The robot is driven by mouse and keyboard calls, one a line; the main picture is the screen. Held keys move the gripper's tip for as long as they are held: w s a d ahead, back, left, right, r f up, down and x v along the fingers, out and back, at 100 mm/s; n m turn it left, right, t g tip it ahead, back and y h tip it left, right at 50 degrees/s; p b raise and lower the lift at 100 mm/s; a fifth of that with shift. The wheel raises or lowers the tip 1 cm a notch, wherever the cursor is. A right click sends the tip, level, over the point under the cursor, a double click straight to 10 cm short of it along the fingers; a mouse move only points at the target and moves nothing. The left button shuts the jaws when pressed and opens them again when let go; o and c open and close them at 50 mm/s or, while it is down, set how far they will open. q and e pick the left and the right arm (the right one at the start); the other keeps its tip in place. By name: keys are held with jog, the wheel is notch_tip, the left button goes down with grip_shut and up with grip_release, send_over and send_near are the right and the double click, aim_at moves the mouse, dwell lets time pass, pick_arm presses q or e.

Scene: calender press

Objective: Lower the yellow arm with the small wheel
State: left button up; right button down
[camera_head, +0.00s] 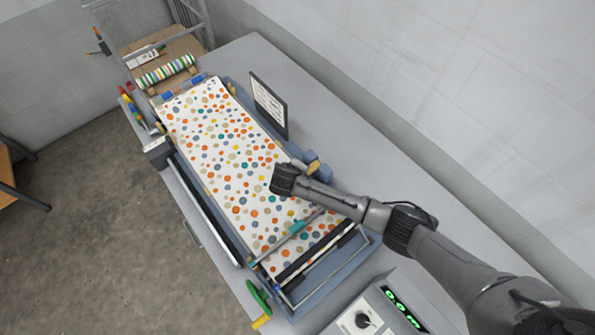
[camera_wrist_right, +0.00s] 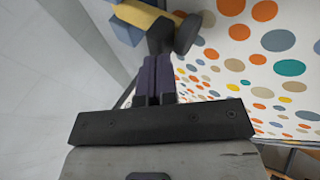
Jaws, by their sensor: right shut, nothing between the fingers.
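The yellow arm (camera_head: 313,168) shows as a small yellow piece at the right edge of the press, just beyond my right gripper (camera_head: 283,178). In the right wrist view the yellow arm (camera_wrist_right: 138,14) lies across the top, with a small dark wheel (camera_wrist_right: 187,34) near its end. The wheel appears close to the dotted sheet (camera_wrist_right: 275,65); I cannot tell whether it touches. My right gripper (camera_wrist_right: 156,68) is shut and empty, its fingertips just below the arm and wheel in that view. In the head view my gripper hides the wheel. My left gripper is out of view.
The dotted sheet (camera_head: 215,140) runs along the press bed. A dark-framed panel (camera_head: 269,105) stands at its right side. A green handwheel (camera_head: 258,297) is at the near left corner, and a control box (camera_head: 375,312) with a green display is at the front. The bench (camera_head: 335,130) is clear at right.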

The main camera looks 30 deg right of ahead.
jog(key=shift+r, duration=0.1)
jog(key=w+r+p+v, duration=0.1)
jog(key=p+v, duration=0.2)
jog(key=v, duration=1)
jog(key=shift+d, duration=0.3)
jog(key=shift+w, duration=0.15)
